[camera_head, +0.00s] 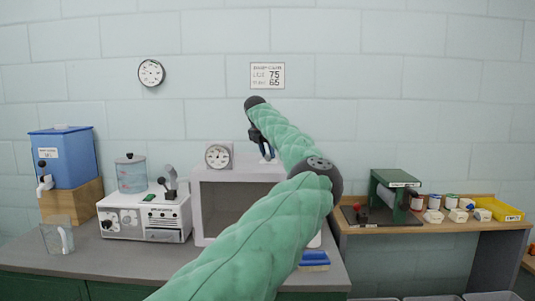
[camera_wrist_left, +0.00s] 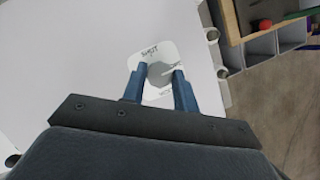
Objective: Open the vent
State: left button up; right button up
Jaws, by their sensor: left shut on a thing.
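In the head view, my left gripper (camera_head: 267,153) points down at the top of a white cabinet with a dark window (camera_head: 207,205). In the left wrist view, the blue fingers of my left gripper (camera_wrist_left: 159,88) are shut on the grey round vent knob (camera_wrist_left: 160,72). The knob sits on a white plate (camera_wrist_left: 146,54) marked "SHUT" near its far edge. Lettering at the plate's near edge is partly hidden between the fingers. The head view hides the knob and plate behind my arm and gripper. My right gripper is not in view.
A round dial (camera_head: 218,155) stands on the cabinet top, left of my gripper. A white control unit (camera_head: 145,217) with a glass jar (camera_head: 131,174) is further left. A blue tank (camera_head: 66,160) is at far left. A wooden shelf (camera_head: 440,226) with small containers is right.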

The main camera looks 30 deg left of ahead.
pick_arm(q)
jog(key=o, duration=1)
jog(key=shift+c, duration=0.2)
jog(key=shift+r, duration=0.1)
jog(key=shift+s+r, duration=0.15)
jog(key=shift+r, duration=0.1)
jog(key=b+v, duration=0.1)
jog(key=v, duration=0.6)
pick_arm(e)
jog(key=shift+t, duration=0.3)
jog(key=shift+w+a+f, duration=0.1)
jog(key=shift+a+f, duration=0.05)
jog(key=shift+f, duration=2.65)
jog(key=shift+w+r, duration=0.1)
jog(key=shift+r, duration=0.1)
